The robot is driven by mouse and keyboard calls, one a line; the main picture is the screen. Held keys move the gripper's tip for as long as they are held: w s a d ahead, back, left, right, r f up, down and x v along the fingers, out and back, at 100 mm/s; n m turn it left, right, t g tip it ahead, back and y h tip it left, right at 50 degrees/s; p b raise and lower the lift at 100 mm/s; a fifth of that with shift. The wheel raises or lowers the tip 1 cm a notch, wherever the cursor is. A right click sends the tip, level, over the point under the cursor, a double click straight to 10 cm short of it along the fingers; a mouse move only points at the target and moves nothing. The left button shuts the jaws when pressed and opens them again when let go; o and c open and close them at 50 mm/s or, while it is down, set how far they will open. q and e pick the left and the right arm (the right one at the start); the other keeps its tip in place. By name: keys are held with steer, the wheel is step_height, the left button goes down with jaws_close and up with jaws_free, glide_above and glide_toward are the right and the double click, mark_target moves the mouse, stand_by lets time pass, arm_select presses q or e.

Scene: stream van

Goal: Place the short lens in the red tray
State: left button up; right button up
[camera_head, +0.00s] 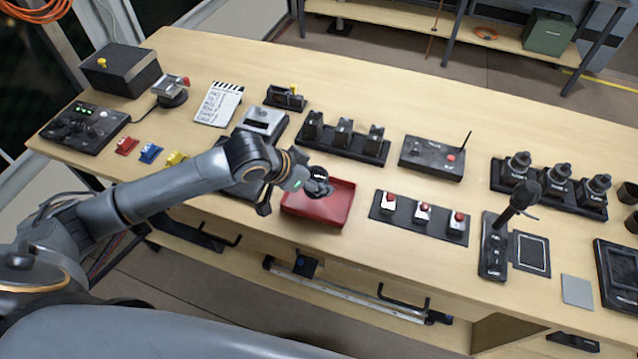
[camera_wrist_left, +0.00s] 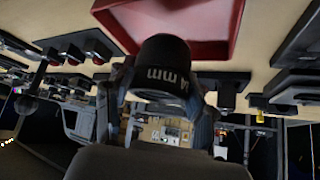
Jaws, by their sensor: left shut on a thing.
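My left gripper (camera_head: 318,188) is at the back left part of the red tray (camera_head: 338,208) in the head view. It is shut on a short black lens (camera_wrist_left: 163,65), which shows white "mm" lettering in the left wrist view. I cannot tell whether the lens touches the tray. The visible tray floor is empty. My right gripper is not in view.
A rack of black blocks (camera_head: 343,137) stands behind the tray. A panel with red-topped switches (camera_head: 422,214) lies to its right. A grey-topped device (camera_head: 264,122) is at its back left. A rack of lenses (camera_head: 555,182) stands farther right.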

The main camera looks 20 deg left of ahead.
arm_select(q)
steer(key=shift+x, duration=0.8)
step_height(320, 180, down, 2)
steer(key=shift+w+d+p, duration=0.1)
steer(key=shift+w+p, duration=0.05)
steer(key=shift+p, duration=0.5)
steer(key=shift+f, duration=0.5)
steer(key=shift+f, duration=0.1)
steer(key=o, duration=1.4)
steer(key=shift+c, duration=0.2)
steer(key=b+v, duration=0.1)
steer(key=v, duration=1.1)
